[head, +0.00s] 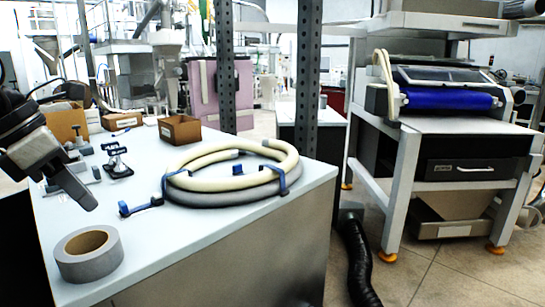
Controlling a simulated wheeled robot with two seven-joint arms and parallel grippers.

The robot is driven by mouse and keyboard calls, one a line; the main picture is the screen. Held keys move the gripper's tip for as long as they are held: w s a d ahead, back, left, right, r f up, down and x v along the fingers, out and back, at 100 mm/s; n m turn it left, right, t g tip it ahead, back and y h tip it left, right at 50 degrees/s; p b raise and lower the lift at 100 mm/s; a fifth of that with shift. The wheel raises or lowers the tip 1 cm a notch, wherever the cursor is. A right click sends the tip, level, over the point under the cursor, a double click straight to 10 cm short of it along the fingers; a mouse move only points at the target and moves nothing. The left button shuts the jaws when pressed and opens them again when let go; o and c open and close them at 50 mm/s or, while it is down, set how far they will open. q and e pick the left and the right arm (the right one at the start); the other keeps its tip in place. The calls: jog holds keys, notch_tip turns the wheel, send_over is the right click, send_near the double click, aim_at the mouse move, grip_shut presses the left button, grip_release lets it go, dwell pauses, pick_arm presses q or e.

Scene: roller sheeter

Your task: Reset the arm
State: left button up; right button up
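My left gripper (76,190) comes in from the left edge, above the left part of the white-topped table (250,208). Its tip points down and to the right, with nothing visibly held. I cannot make out two separate fingertips, so whether it is open or shut is unclear. My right gripper is not in view. The roller sheeter (450,120), with a blue roller (450,101), stands on a grey frame at the right, well away from the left gripper.
A dark upright post (305,80) rises behind the table. A black corrugated hose (358,262) runs along the floor.

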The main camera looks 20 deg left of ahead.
pick_arm(q)
jog(key=w+d+f+n+t+h, duration=0.35)
jog(key=d+f+n+h, duration=0.3)
jog(key=d, duration=0.35)
jog(key=w+d+f+n+t+h, duration=0.35)
jog(key=d+f+n+h, duration=0.3)
jog(key=d, duration=0.25)
jog(key=s+d+f+n+y, duration=0.2)
jog(key=s+f+n+y, duration=0.1)
jog(key=f+n, duration=0.5)
jog(key=s+d+f+n+y+p, duration=0.1)
jog(key=s+f+n+y, duration=0.3)
jog(key=f+n, duration=0.4)
jog(key=s+d+f+n+y, duration=0.3)
jog(key=s+f+n+y, duration=0.1)
jog(key=f+n, duration=0.5)
jog(key=shift+n+y, duration=0.7)
jog(key=shift+n, duration=0.1)
jog(key=shift+s, duration=0.1)
